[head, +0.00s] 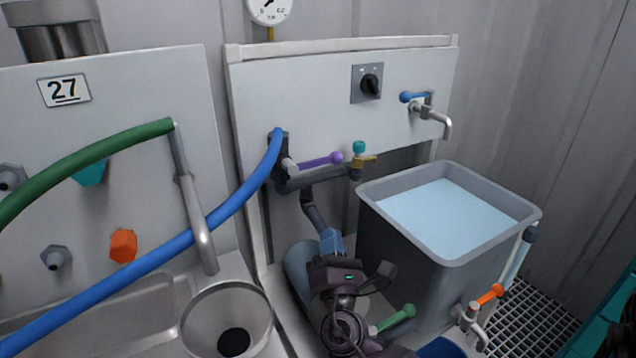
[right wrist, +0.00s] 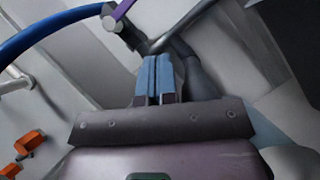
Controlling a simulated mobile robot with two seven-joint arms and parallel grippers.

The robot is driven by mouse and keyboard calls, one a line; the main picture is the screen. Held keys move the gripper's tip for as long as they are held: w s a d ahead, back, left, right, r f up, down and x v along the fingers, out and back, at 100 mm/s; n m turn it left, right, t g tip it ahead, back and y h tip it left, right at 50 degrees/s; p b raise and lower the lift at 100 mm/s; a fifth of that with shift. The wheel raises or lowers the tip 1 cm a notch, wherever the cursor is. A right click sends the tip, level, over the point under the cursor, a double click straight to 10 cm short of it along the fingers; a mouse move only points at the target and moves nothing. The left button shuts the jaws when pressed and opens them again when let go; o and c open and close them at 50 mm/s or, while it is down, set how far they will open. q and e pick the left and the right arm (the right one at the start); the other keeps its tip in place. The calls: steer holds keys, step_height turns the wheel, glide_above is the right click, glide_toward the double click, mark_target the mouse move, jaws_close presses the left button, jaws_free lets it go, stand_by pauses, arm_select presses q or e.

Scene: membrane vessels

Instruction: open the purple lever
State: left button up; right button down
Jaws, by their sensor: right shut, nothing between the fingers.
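The purple lever (head: 320,161) sticks out to the right from a dark pipe fitting on the white panel, with a round purple ball at its end. Part of the purple lever (right wrist: 123,9) also shows at the top edge of the right wrist view, beyond the fingertips. My right gripper (head: 330,236) is below the lever, pointing up towards it, and is apart from it. In the right wrist view its two blue fingers (right wrist: 154,62) are together with nothing between them. My left gripper is in neither view.
A blue hose (head: 190,238) runs from the left up to the fitting beside the lever. A teal-topped brass tap (head: 358,159) sits just right of the lever's ball. A grey tank (head: 400,238) of water stands to the right. A green lever (head: 396,318) is low by my right arm.

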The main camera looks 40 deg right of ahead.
mark_target(315, 163)
arm_select(q)
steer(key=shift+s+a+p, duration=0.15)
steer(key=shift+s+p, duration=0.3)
steer(key=shift+p, duration=0.45)
arm_select(e)
steer(key=w+d+r, duration=0.7)
steer(key=r, duration=0.1)
steer(key=shift+w, duration=0.15)
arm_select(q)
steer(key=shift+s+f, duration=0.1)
arm_select(e)
steer(key=shift+d, duration=0.1)
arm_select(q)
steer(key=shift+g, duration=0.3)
arm_select(e)
steer(key=shift+r+n, duration=0.2)
steer(key=shift+n, duration=0.1)
